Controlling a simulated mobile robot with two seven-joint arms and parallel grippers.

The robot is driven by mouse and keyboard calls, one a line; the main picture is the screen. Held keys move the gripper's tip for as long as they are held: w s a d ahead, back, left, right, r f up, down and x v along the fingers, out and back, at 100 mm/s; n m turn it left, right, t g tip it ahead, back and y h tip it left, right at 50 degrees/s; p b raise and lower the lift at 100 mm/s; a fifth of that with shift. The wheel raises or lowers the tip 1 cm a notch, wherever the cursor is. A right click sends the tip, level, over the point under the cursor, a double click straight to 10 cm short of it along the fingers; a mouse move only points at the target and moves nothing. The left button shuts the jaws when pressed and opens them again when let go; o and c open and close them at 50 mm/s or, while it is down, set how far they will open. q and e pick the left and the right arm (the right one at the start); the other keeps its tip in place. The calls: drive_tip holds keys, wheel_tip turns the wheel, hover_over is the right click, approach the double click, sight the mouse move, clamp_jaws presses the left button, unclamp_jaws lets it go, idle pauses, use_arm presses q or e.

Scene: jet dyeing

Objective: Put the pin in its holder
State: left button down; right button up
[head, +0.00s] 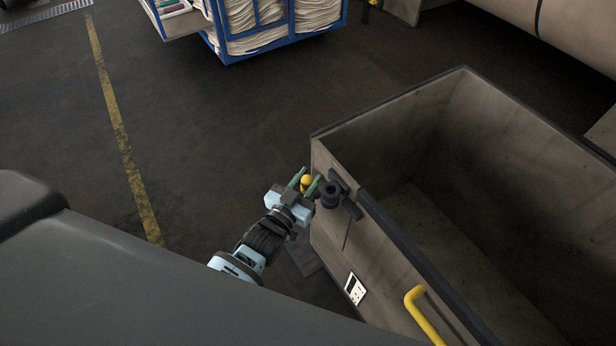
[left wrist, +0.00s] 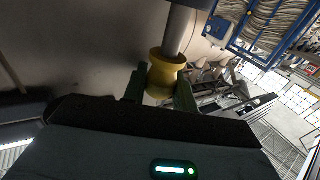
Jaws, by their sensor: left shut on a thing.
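The pin shows as a yellow knob (head: 306,180) in the head view. In the left wrist view its yellow spool-shaped grip (left wrist: 165,74) has a smooth grey shaft (left wrist: 177,32) running up to a dark part at the top edge. My left gripper (head: 305,182) has its green fingers on either side of the yellow grip, shut on it. The likely holder is a black round socket (head: 330,194) on the outer wall of the large bin, right beside the fingers. Whether the shaft's far end is inside it, I cannot tell. My right gripper is out of view.
The large grey open bin (head: 388,104) fills the right side. It has a yellow handle (head: 424,315) and a small white panel (head: 355,289) on its near wall. A blue cart (head: 283,40) of folded cloth stands at the back. The floor left of the bin is clear.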

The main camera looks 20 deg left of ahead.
use_arm(q)
drive_tip(key=shift+f+b, duration=0.6)
drive_tip(key=shift+f, duration=0.35)
drive_tip(key=shift+f, duration=0.1)
drive_tip(key=c, duration=1)
unclamp_jaws()
drive_tip(key=shift+c, duration=0.2)
drive_tip(key=shift+d, duration=0.15)
drive_tip(key=shift+s, duration=0.1)
drive_tip(key=s+a, duration=0.2)
drive_tip(key=s, duration=0.5)
drive_tip(key=shift+s+a, duration=0.15)
drive_tip(key=shift+s, duration=0.1)
drive_tip(key=shift+f, duration=0.1)
